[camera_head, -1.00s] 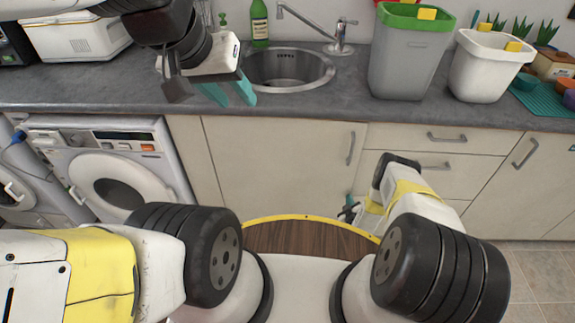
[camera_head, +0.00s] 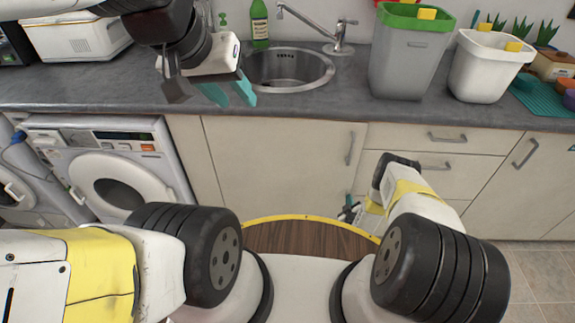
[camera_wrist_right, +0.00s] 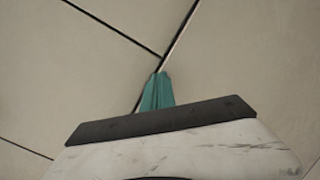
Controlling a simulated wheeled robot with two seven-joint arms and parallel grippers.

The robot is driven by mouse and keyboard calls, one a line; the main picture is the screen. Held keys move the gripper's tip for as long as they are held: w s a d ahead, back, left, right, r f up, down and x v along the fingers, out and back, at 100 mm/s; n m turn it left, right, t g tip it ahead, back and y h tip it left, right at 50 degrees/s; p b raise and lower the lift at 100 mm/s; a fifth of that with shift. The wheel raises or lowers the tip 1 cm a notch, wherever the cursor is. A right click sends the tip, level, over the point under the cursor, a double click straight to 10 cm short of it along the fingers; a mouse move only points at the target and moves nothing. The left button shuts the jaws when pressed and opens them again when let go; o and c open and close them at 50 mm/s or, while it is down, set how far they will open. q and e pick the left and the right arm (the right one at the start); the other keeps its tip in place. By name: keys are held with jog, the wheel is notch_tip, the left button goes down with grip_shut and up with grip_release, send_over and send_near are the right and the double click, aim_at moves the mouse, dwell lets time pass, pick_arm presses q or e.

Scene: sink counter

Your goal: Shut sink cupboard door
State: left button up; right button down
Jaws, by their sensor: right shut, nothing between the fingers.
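The sink cupboard door (camera_head: 280,165) is a beige panel below the sink, with a vertical handle (camera_head: 350,148) near its right edge. In the head view it looks flush, or nearly so, with the fronts beside it. My right gripper (camera_head: 347,211) is low by the door's right side, partly hidden by my arm. In the right wrist view its teal fingertips (camera_wrist_right: 157,92) are together and empty, at a dark seam between beige panels; I cannot tell whether they touch. My left gripper (camera_head: 230,92) is over the counter in front of the sink, its teal fingers apart and empty.
The steel sink (camera_head: 288,70) is set in the grey counter (camera_head: 320,108). Drawers (camera_head: 435,165) adjoin the door on the right, a washing machine (camera_head: 115,170) stands to the left. A grey bin (camera_head: 408,60) and a white bin (camera_head: 487,68) stand on the counter.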

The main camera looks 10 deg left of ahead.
dwell(0.3)
jog(key=shift+s+d+r, duration=0.1)
jog(key=shift+s+r, duration=0.3)
jog(key=shift+r, duration=0.35)
jog(key=shift+s+d+r, duration=0.1)
jog(key=shift+s+r, duration=0.25)
jog(key=shift+r, duration=0.4)
